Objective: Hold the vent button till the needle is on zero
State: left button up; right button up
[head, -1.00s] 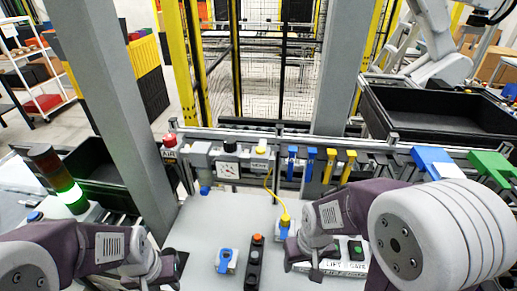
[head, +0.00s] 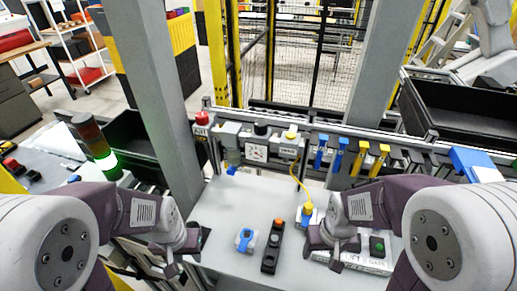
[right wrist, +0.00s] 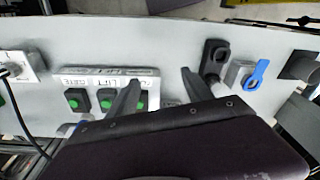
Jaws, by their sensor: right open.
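The pressure gauge (head: 257,153) is a white square dial on the rail at the back of the grey panel. Its needle is too small to read. My right gripper (head: 325,240) is over the panel's right part. In the right wrist view its fingers (right wrist: 162,84) are apart with nothing between them.
A red button (head: 201,118) stands left of the gauge. A blue valve (head: 245,240), a black box with an orange button (head: 272,246) and a yellow plug (head: 307,211) on a cord sit on the panel. Green buttons (right wrist: 106,98) are near my right fingers. A grey post rises at left.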

dwell(0.3)
grip_shut()
dwell(1.6)
